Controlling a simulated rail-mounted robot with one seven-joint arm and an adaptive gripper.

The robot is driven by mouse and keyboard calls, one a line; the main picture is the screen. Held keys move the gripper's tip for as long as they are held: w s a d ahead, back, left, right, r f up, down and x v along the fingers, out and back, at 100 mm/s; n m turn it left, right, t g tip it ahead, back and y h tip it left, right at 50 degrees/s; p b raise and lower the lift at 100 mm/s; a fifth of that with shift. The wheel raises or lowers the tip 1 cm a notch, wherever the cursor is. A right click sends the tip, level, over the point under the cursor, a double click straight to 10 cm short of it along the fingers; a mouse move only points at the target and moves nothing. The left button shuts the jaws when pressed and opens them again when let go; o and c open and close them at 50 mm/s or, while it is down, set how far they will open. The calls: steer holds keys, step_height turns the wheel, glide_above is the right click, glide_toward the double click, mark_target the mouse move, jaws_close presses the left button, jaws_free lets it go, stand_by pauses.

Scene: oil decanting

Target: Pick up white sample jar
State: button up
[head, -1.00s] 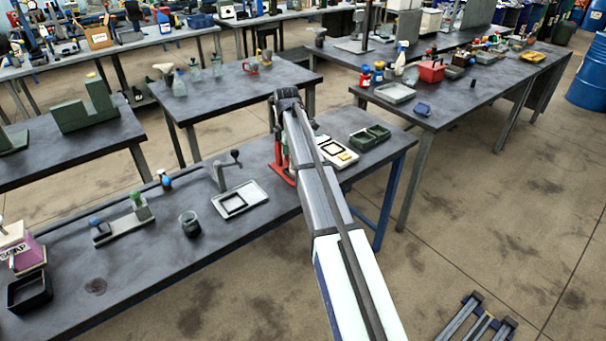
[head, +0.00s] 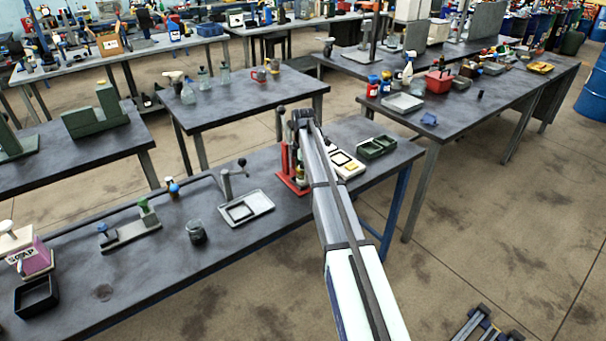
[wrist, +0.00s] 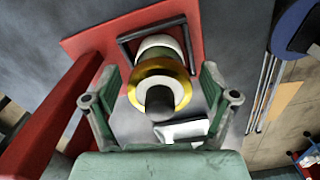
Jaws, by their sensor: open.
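In the wrist view my gripper (wrist: 160,100) is open, with one green-grey finger on each side of an upright piece. That piece (wrist: 163,72) has a dark knob, a gold ring, a white collar and green below. It stands within a black square frame on a red plate, and a gap shows beside each finger. I cannot tell whether it is the white sample jar. A small white part (wrist: 182,129) lies just below the knob in the picture. In the head view the red stand (head: 291,181) is at the bench's right part, and my arm hides the gripper.
A red upright (wrist: 55,125) stands close left of my gripper.

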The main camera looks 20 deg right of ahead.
steer(key=shift+f, duration=0.35)
steer(key=c, duration=1.4)
steer(key=shift+r, duration=0.15)
